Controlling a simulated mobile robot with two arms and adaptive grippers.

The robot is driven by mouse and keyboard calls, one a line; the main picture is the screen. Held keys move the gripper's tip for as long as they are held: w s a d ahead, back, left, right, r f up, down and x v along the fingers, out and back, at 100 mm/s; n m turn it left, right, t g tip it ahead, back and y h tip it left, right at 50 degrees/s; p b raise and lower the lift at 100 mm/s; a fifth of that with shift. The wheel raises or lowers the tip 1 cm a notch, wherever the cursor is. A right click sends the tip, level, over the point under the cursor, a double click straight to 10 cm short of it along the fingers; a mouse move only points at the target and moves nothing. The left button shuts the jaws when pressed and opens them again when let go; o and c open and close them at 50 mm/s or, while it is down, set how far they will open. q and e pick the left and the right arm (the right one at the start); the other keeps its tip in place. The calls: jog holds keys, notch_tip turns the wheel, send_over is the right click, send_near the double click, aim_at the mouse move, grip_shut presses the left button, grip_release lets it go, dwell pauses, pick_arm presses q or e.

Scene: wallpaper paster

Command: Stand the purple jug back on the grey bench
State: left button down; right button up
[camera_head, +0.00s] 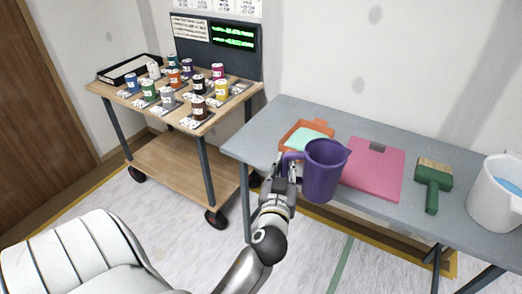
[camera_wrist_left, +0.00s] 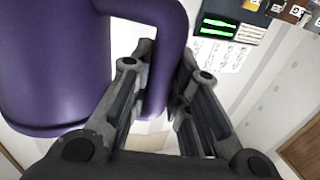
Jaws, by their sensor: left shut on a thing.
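The purple jug (camera_head: 326,172) is upright in the head view, over the front edge of the grey bench (camera_head: 262,133). Its base overlaps the edge in the picture; I cannot tell whether it touches the bench. My left gripper (camera_head: 286,167) is shut on the jug's handle, at the jug's left side. In the left wrist view the jug's body (camera_wrist_left: 60,65) fills the left, and its handle (camera_wrist_left: 168,30) runs down between the fingers of my left gripper (camera_wrist_left: 165,65). My right gripper is not in view.
On the bench are an orange tray (camera_head: 317,127) with a light green piece, a pink clipboard (camera_head: 373,170), a green-handled brush (camera_head: 433,185) and a white bucket (camera_head: 496,195). A wooden cart (camera_head: 170,130) with several small paint cans stands left. Bare bench lies behind the clipboard.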

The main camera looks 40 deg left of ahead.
pick_arm(q)
jog(key=w+a+n+g+y+b, duration=0.55)
jog(key=a+g+y+b, duration=0.2)
jog(key=a, duration=0.35)
jog(key=s+a+r+n+g+y+b, duration=0.1)
jog(key=s+a+r+n+g+b, duration=0.1)
jog(key=a+n+g+b, duration=0.4)
jog(key=a+r+g+b, duration=0.1)
jog(key=g+b, duration=0.1)
jog(key=shift+s+n+g+y+b, duration=0.25)
jog(key=shift+n+g+y+b, duration=0.05)
jog(key=shift+n+g+y, duration=0.05)
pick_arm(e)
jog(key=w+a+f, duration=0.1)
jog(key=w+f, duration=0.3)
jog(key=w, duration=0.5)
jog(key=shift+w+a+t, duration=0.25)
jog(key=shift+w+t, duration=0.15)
pick_arm(q)
jog(key=shift+r, duration=0.1)
jog(key=shift+d, duration=0.15)
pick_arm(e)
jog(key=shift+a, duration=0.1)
